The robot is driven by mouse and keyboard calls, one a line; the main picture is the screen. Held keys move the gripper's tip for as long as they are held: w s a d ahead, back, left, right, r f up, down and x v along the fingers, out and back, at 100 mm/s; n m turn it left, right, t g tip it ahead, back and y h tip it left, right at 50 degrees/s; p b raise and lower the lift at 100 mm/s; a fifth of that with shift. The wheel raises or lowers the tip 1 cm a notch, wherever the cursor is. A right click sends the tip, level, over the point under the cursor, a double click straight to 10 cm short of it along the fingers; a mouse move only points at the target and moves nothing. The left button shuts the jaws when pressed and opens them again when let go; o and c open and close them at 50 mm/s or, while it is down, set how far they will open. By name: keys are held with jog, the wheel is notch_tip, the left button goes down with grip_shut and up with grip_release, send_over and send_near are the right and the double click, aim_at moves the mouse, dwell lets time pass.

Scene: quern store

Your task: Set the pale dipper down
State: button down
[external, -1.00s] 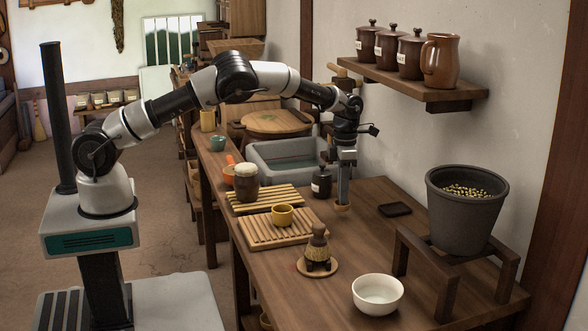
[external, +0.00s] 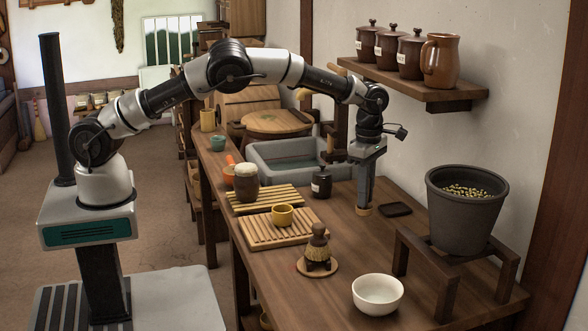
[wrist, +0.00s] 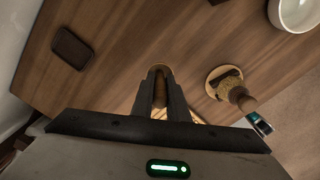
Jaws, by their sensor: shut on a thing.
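A small dark tray (external: 395,209) lies close right. A white bowl (external: 377,303) and a brush (external: 318,250) on a round mat stand nearer the front. Bare counter lies between.

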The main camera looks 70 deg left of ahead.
notch_tip(320, 180, down, 8)
jog(key=shift+f+b, duration=0.1)
jog(key=shift+b, duration=0.35)
jog(key=shift+f, duration=0.15)
jog(key=c, duration=1.7)
grip_release()
